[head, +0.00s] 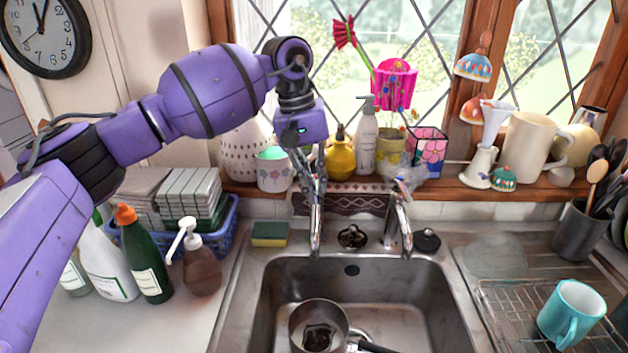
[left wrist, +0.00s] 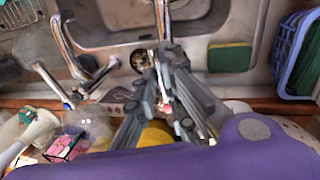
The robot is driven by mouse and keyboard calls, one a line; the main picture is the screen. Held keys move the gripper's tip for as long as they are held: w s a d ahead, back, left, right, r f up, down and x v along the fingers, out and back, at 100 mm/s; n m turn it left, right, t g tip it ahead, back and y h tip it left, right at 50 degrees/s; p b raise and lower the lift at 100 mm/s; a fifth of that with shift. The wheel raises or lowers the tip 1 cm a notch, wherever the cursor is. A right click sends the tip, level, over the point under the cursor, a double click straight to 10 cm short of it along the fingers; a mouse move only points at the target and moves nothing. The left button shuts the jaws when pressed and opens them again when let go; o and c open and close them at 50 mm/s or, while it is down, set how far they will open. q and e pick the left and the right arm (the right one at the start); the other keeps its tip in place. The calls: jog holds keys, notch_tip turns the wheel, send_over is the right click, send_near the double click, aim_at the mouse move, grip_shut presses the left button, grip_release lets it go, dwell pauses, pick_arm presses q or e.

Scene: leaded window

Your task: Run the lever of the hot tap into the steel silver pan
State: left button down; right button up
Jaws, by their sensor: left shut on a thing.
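The steel silver pan (head: 320,312) sits in the sink's basin, with a dark patch inside and a dark handle towards the right. The left tap (head: 316,232) stands above the basin's back edge, with its spout above and behind the pan. My left gripper (head: 319,185) is at the top of this tap and shut on its lever, which the fingers mostly hide. In the left wrist view the gripper (left wrist: 166,62) closes around the lever, with a small red spot between the fingers. No water stream shows clearly. My right gripper is not in view.
A second tap (head: 400,225) stands just right. The sill behind holds a yellow pot (head: 340,158), a soap dispenser (head: 364,140) and ornaments. A sponge (head: 270,234) lies left of the taps. A teal mug (head: 573,308) stands on the drying rack (head: 500,310).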

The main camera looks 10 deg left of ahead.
pick_arm(q)
jog(key=shift+w+d+r+n+p, duration=0.1)
jog(key=shift+d+r+n+p, duration=0.25)
jog(key=shift+n, duration=0.55)
jog(key=shift+w+d+f+n+t, duration=0.15)
jog(key=shift+d+n, duration=0.1)
jog(key=shift+n, duration=0.25)
jog(key=shift+w+d+f+n+t, duration=0.1)
jog(key=shift+d+n+t, duration=0.1)
jog(key=shift+n, duration=0.3)
jog(key=c, duration=1.8)
grip_release()
jog(key=shift+c, duration=0.2)
jog(key=v, duration=1.2)
jog(key=shift+d, duration=0.2)
